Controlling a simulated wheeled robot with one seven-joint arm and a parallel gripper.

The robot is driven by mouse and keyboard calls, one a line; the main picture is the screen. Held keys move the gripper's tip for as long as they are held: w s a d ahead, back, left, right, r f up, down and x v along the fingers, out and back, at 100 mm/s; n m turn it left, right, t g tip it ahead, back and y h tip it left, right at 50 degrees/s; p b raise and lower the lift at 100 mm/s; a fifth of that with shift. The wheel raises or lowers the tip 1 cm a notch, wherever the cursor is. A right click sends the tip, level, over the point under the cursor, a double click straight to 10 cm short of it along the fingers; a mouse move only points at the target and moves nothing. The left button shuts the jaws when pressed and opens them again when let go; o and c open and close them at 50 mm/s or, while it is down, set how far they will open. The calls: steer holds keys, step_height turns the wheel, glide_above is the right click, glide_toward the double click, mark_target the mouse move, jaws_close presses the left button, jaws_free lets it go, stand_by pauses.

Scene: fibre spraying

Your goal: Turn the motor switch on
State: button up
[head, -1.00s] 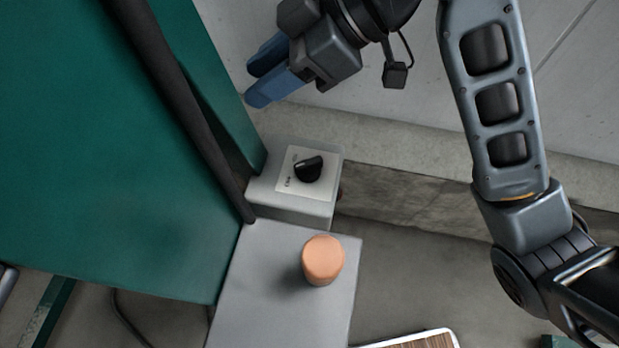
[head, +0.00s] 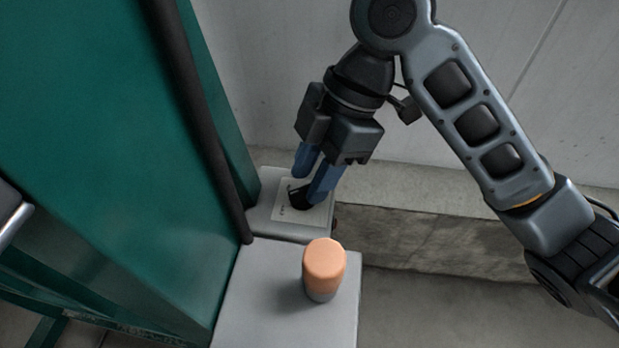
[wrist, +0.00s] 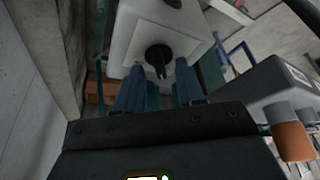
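The motor switch is a black rotary knob (head: 299,198) on a pale plate (head: 283,213) on top of a grey box (head: 262,229). My gripper (head: 315,187) points down at it, with its blue fingers at the knob and partly covering it in the head view. In the wrist view the knob (wrist: 158,56) shows just beyond and between the two fingertips (wrist: 160,85), which are spread apart with a gap. My gripper is open and holds nothing. Whether a finger touches the knob cannot be told.
An orange-topped cylinder (head: 324,266) stands on a grey surface (head: 285,300) in front of the switch box. A green panel (head: 90,130) with a dark post (head: 205,130) rises at the left. A concrete ledge (head: 430,232) runs behind to the right.

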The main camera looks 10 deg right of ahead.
steer(key=shift+a+f, duration=0.25)
steer(key=shift+f, duration=0.35)
jaws_close()
